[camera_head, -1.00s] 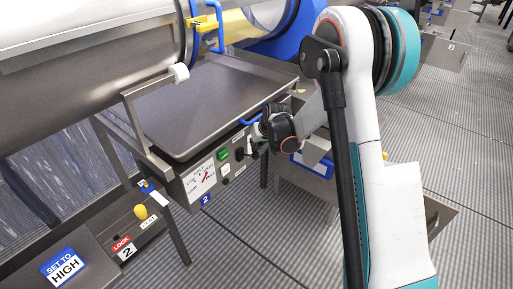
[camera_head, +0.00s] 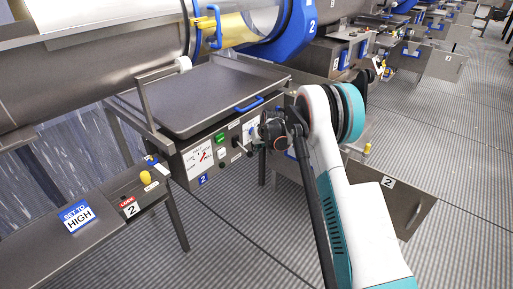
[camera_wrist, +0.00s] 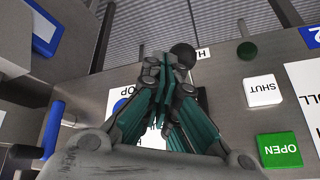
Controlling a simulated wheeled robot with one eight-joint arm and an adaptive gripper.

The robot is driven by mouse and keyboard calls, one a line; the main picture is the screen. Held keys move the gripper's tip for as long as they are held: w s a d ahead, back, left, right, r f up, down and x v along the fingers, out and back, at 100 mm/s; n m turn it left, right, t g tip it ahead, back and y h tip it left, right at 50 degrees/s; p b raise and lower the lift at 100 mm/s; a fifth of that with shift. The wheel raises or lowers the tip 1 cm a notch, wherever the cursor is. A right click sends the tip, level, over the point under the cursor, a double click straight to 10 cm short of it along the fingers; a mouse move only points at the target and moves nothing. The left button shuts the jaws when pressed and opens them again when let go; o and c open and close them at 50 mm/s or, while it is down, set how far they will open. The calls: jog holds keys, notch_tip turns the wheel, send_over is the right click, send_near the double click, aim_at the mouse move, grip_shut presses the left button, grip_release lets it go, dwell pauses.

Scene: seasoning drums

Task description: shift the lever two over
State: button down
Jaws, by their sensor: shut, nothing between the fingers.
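A steel control panel (camera_head: 211,164) marked with a blue 2 sits under a wide tray. It carries a green button (camera_head: 220,138), a white button (camera_head: 221,153) and a dark lever (camera_head: 238,144). In the wrist view, the green OPEN button (camera_wrist: 279,150) and white SHUT button (camera_wrist: 262,91) appear upside down. A black ball knob (camera_wrist: 183,54), which looks like the lever's end, is just beyond my fingertips. My gripper (camera_head: 257,141) is beside the lever at the panel's right part. Its fingers are shut and empty (camera_wrist: 178,72). Whether they touch the knob I cannot tell.
The flat tray (camera_head: 195,100) with a blue handle lies above the panel, below a large drum (camera_head: 110,70). A side box with a yellow knob (camera_head: 146,177) and a SET TO HIGH sign (camera_head: 77,216) stands at left. Similar stations line the back right. Ribbed floor lies open in front.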

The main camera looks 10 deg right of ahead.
jog(key=shift+f+b, duration=0.3)
jog(key=shift+f, duration=0.95)
jog(key=shift+f, duration=0.15)
jog(key=shift+s+d+f+b, duration=0.3)
jog(key=shift+s+d+b, duration=0.1)
jog(key=shift+s, duration=0.15)
